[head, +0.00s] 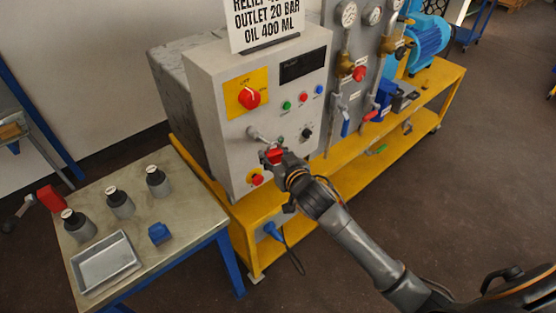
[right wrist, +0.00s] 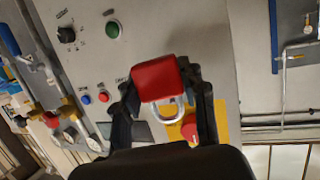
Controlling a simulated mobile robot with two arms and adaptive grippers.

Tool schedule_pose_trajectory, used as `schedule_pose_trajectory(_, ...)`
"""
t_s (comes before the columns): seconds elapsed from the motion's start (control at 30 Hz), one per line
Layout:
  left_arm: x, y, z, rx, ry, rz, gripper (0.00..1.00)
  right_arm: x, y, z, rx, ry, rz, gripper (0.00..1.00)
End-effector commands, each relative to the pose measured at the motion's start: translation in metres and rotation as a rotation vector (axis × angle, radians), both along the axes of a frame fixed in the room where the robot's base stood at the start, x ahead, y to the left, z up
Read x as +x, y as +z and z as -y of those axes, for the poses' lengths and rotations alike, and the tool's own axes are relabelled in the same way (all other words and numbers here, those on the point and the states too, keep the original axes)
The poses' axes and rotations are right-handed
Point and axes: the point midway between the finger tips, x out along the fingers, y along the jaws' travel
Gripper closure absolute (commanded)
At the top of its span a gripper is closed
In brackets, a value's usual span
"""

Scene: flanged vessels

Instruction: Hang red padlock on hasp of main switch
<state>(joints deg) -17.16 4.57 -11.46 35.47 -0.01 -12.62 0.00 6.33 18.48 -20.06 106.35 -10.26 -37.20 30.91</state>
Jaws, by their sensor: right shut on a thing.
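The red padlock (head: 272,156) is in my right gripper (head: 278,158), in front of the lower part of the grey control cabinet (head: 225,160). In the right wrist view the padlock (right wrist: 157,79) sits between the two fingers of the right gripper (right wrist: 165,85). Its silver shackle (right wrist: 172,112) shows beyond the body and appears closed around nothing. The main switch (head: 249,97) is a red knob on a yellow plate, above and left of the gripper. It also shows in the right wrist view (right wrist: 190,131). I cannot make out the hasp. My left gripper is not in view.
Below is a red emergency button (head: 257,180). The side table (head: 190,195) holds several dark-capped bottles, a metal tray (head: 105,263) and a blue block (head: 159,233). Pipes and valves stand right of the cabinet.

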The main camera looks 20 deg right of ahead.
Motion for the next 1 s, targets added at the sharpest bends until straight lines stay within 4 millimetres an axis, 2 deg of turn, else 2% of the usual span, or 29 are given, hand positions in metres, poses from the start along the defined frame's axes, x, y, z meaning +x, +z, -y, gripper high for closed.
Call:
schedule_pose_trajectory(0.6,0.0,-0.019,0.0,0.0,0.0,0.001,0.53,0.033,-0.006,-0.013,0.001,0.001,0.001,0.9)
schedule_pose_trajectory(1.0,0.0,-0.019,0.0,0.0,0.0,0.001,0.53,0.04,-0.011,-0.016,0.0,0.0,0.0,0.9)
